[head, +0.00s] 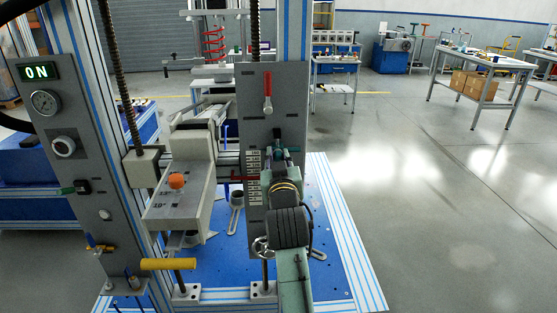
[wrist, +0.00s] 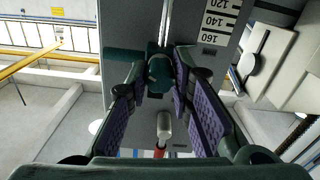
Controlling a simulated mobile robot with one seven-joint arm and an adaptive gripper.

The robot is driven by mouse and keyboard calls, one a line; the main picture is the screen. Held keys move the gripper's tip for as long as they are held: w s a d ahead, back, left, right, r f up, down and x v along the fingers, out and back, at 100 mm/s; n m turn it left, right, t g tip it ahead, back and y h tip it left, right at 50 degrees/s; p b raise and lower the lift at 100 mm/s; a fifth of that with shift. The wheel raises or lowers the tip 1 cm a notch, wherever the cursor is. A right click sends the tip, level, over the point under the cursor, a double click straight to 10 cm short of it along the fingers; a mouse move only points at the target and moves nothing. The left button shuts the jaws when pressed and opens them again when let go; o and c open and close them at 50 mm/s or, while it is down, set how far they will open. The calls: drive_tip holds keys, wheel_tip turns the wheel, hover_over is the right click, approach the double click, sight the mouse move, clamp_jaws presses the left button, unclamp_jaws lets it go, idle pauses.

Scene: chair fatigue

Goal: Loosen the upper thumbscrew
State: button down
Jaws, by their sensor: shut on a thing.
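The upper thumbscrew is a dark teal knob (wrist: 158,72) on the grey upright plate (head: 258,105), seen between my fingertips in the wrist view. My gripper (wrist: 161,78), with purple-padded fingers, is shut on it. In the head view my gripper (head: 282,160) reaches the plate from the front, and my own wrist and fingers hide most of the thumbscrew. How far the screw is turned cannot be told.
A red-handled lever (head: 267,90) is on the plate above my gripper. A numbered scale (head: 252,180) is beside it. A grey arm with an orange knob (head: 176,181) juts out at left, near a yellow handle (head: 168,264). Open floor (head: 430,210) lies right.

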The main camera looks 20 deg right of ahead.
drive_tip(key=n+b, duration=0.3)
drive_tip(key=n, duration=0.2)
drive_tip(key=shift+a+f+n, duration=0.1)
drive_tip(key=shift+f+n, duration=0.05)
drive_tip(key=shift+n, duration=0.15)
drive_tip(key=n+b, duration=0.4)
drive_tip(key=n, duration=0.2)
drive_tip(key=n+b, duration=0.3)
drive_tip(key=n, duration=0.3)
drive_tip(key=shift+f+n+b, duration=0.1)
drive_tip(key=shift+n+b, duration=0.2)
drive_tip(key=shift+n, duration=0.1)
drive_tip(key=shift+n+b, duration=1.2)
drive_tip(key=shift+n, duration=1.1)
drive_tip(key=c, duration=1.4)
unclamp_jaws()
